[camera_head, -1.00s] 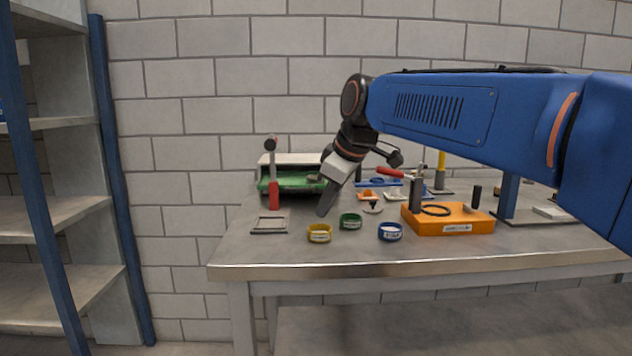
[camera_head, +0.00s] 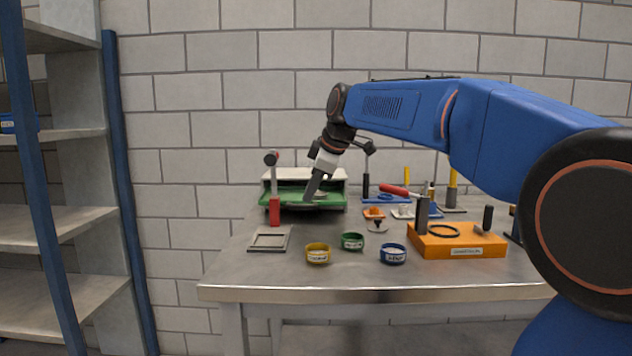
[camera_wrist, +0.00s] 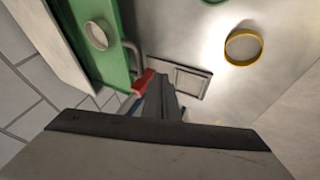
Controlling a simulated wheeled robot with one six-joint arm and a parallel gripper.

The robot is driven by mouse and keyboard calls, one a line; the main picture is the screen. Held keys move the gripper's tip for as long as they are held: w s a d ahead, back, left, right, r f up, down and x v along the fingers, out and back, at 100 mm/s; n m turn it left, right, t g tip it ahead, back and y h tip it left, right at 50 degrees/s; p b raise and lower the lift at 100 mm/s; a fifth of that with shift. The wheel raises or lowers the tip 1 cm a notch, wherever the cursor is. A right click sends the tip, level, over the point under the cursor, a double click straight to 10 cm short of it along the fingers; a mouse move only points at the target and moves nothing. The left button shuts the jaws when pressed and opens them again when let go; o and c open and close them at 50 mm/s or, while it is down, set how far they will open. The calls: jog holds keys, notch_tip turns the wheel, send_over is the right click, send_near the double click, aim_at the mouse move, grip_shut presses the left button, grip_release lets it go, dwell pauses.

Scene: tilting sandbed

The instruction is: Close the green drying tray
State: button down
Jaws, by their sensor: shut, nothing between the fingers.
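The green drying tray (camera_head: 332,199) juts out from under a white housing (camera_head: 300,173) at the back left of the bench. It also shows in the wrist view (camera_wrist: 113,62), with a round pale piece (camera_wrist: 96,35) lying on it. A grey bar handle (camera_wrist: 134,54) runs along its front edge. My gripper (camera_head: 307,199) is shut and empty, pointing down at the tray's front in the head view. In the wrist view the gripper (camera_wrist: 159,80) is beside the handle; I cannot tell whether they touch.
A grey frame (camera_head: 270,239) and yellow (camera_head: 318,253), green (camera_head: 352,241) and blue (camera_head: 393,254) rings lie in front. An orange box (camera_head: 460,244) stands right.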

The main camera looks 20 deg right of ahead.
jog(key=w+f, duration=0.3)
jog(key=w, duration=0.2)
jog(key=shift+w+d+f, duration=0.2)
jog(key=shift+w+f, duration=0.1)
jog(key=shift+f, duration=0.1)
jog(key=w+d, duration=0.1)
jog(key=w, duration=0.3)
jog(key=w+d, duration=0.1)
jog(key=w, duration=0.3)
jog(key=w+d, duration=0.2)
jog(key=w, duration=0.2)
jog(key=shift+w+d, duration=0.1)
jog(key=shift+w, duration=0.3)
